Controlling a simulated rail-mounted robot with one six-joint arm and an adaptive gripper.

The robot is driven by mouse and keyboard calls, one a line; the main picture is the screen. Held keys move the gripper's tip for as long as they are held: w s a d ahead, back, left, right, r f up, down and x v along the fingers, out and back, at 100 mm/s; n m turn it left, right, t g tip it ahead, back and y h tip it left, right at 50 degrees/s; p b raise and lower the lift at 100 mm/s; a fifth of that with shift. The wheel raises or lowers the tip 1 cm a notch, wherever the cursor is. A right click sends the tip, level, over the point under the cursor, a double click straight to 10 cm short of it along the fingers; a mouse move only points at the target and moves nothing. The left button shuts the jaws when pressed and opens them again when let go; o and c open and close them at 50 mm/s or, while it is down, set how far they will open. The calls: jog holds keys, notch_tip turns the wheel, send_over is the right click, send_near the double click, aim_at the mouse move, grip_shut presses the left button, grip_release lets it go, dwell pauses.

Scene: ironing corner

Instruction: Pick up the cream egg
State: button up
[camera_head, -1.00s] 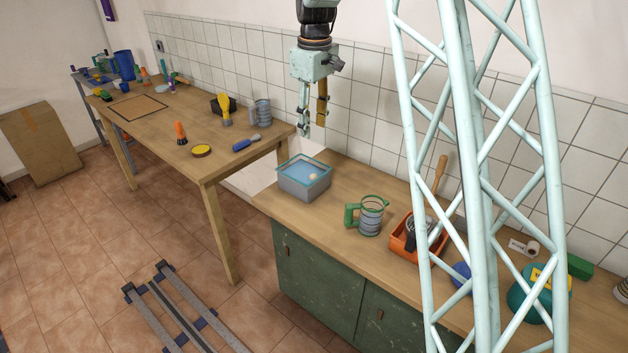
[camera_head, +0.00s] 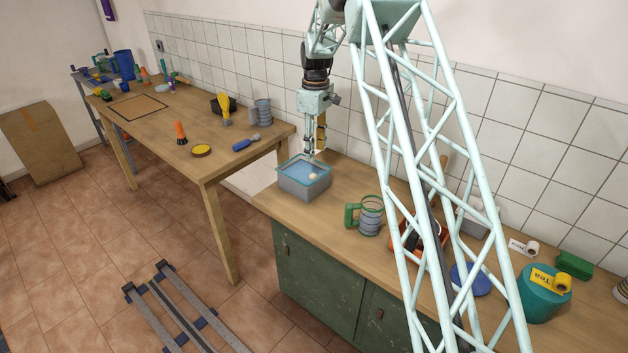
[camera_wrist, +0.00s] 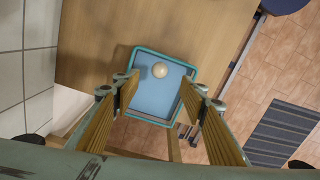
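The cream egg (camera_head: 313,176) lies inside a grey box with a teal rim and blue inside (camera_head: 303,190), on the green cabinet's wooden top. In the wrist view the egg (camera_wrist: 160,70) is near one end of the box's blue floor (camera_wrist: 150,101). My gripper (camera_head: 315,154) is just above the box's back part, pointing down. In the wrist view its two wood-coloured fingers (camera_wrist: 160,92) are wide apart with nothing between them. The egg shows beyond the fingertips, apart from them.
A green-handled mug (camera_head: 370,215) stands right of the box. An orange container (camera_head: 408,240) is partly hidden behind my arm. A teal tea canister (camera_head: 540,300) stands farther right. The tiled wall (camera_head: 530,110) is close behind. A wooden table (camera_head: 225,165) stands left.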

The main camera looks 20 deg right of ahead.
aim_at(314, 175)
jog(key=shift+f, duration=0.2)
dwell(0.3)
jog(key=shift+f+b, duration=0.45)
jog(key=shift+f, duration=3.8)
jog(key=shift+a+f+b, duration=0.15)
jog(key=shift+f+b, duration=0.25)
jog(key=shift+f, duration=2.15)
jog(key=shift+c, duration=0.7)
jog(key=c, duration=0.5)
